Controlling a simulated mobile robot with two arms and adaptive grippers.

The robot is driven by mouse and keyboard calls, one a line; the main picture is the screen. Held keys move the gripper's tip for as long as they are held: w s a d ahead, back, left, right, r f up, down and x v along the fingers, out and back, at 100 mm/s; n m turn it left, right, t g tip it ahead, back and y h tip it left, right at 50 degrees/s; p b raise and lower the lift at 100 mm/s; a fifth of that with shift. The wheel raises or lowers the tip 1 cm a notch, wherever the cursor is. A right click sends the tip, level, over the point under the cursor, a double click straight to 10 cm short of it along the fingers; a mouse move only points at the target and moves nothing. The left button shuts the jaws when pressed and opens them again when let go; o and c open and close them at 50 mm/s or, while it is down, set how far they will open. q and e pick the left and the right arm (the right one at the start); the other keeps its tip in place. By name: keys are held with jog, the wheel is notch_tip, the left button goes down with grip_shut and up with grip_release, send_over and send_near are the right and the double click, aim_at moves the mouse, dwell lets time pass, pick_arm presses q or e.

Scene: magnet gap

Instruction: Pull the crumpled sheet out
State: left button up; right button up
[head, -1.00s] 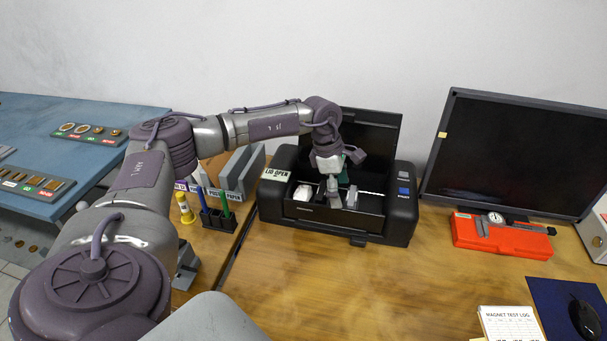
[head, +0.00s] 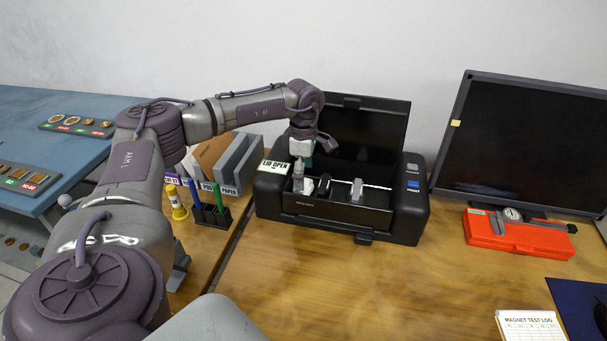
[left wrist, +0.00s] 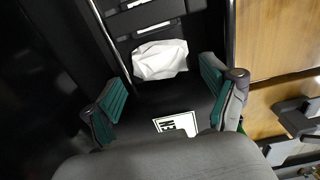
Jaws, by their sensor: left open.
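The black printer (head: 411,214) stands on the wooden desk with its lid (head: 368,120) raised. The crumpled white sheet (left wrist: 160,60) lies inside its open bay in the left wrist view. In the head view a small white part of the sheet (head: 308,187) shows beside my gripper. My left gripper (head: 299,178) reaches down into the left part of the bay. In the left wrist view its green-padded fingers (left wrist: 165,98) are spread wide and empty, with the sheet ahead of them and apart from both pads. My right gripper is in neither view.
A grey block (head: 356,188) and a dark one stand in the bay right of the sheet. A "LID OPEN" label (head: 273,167) is on the printer's left. A pen holder (head: 212,216) and paper racks stand left; a monitor (head: 525,140) and red case (head: 518,235) right.

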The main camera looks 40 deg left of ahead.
pick_arm(q)
notch_tip(320, 180, down, 3)
jog(key=shift+r+b, duration=0.2)
jog(key=shift+b, duration=0.1)
jog(key=shift+f, duration=0.25)
jog(key=c, duration=0.4)
jog(key=shift+r, duration=0.1)
jog(key=shift+c, duration=0.4)
notch_tip(320, 180, up, 10)
jog(key=p, duration=0.8)
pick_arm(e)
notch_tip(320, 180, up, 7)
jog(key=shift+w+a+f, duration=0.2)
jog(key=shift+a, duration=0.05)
